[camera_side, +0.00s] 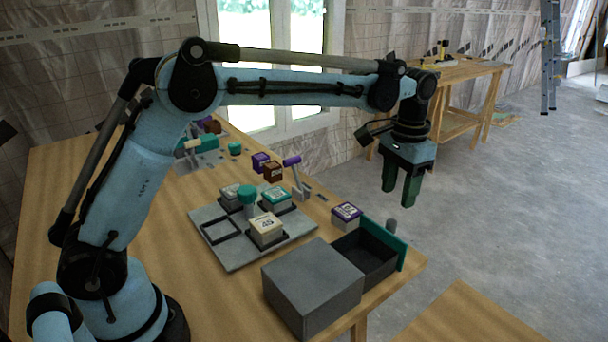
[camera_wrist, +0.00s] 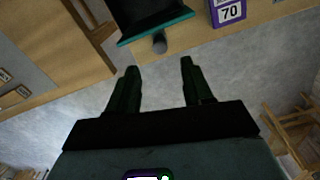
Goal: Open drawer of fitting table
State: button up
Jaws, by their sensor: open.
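The fitting table's drawer (camera_side: 361,259) stands pulled out of its grey housing (camera_side: 313,288), and its dark inside shows. Its teal front (camera_side: 391,245) carries a grey knob (camera_side: 391,226). In the wrist view the teal front (camera_wrist: 155,28) and knob (camera_wrist: 160,44) are at the top middle, with the dark drawer inside (camera_wrist: 143,10) behind. My gripper (camera_side: 398,197) is open and empty, fingers pointing down, above and beyond the drawer front in the side view. In the wrist view its fingertips (camera_wrist: 159,65) are apart, with the knob ahead between them and not touched.
A purple-and-white block marked 70 (camera_wrist: 229,11) sits beside the drawer; it also shows in the side view (camera_side: 346,213). A grey board (camera_side: 231,258) holds several blocks and a teal knob. A purple-handled lever (camera_side: 292,161) stands behind. Open floor lies beyond the table edge.

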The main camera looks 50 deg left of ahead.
jog(key=shift+r, duration=1.3)
jog(key=s+a+r+n+t, duration=0.1)
jog(key=s+a+r+t, duration=0.15)
jog(key=s, duration=0.25)
jog(key=s+a+r+t, duration=0.1)
jog(key=s+a, duration=0.2)
jog(key=s, duration=0.2)
jog(key=s+a+f+t, duration=0.1)
jog(key=s+f+t, duration=0.1)
jog(key=s, duration=0.3)
jog(key=s+a+f+n+t, duration=0.1)
jog(key=s+a+f, duration=0.1)
jog(key=s+f, duration=0.2)
jog(key=shift+s+t, duration=0.35)
jog(key=shift+s, duration=0.45)
